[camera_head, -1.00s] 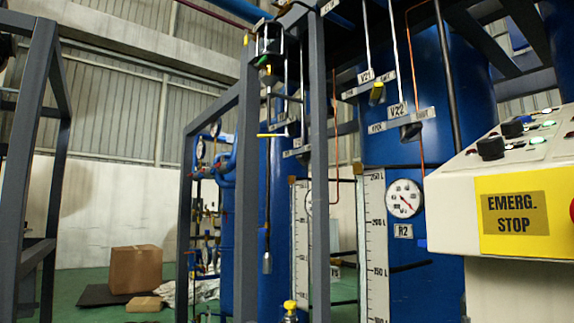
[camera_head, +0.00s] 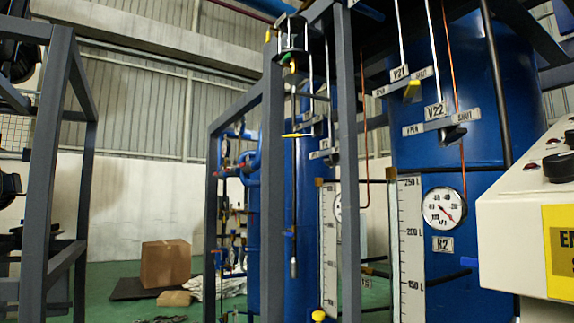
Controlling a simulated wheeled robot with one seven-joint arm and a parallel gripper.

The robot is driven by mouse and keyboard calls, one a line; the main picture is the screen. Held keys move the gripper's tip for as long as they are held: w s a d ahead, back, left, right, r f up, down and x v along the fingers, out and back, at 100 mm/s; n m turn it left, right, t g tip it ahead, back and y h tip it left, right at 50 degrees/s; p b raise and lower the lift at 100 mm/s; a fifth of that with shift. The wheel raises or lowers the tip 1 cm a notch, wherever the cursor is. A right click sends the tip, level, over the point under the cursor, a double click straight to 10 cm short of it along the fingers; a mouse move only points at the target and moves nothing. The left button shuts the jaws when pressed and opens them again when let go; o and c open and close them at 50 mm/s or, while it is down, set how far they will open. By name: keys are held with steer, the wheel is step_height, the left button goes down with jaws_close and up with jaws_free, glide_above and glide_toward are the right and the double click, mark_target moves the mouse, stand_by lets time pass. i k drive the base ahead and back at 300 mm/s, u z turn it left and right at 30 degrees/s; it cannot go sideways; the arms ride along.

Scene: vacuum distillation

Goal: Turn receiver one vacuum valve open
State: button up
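The left blue receiver tank (camera_head: 308,225) stands behind the grey frame posts. The right blue tank (camera_head: 480,215) carries a plate marked R2 (camera_head: 442,244). My gripper is not in view.
Grey frame posts (camera_head: 347,190) stand before the tanks. A cream control panel (camera_head: 530,225) with a yellow emergency stop label (camera_head: 561,250) fills the right edge. Another grey frame (camera_head: 50,170) stands at left.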

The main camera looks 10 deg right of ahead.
mark_target(329, 161)
steer(key=u, duration=0.3)
steer(key=i, duration=0.9)
steer(key=z, duration=0.2)
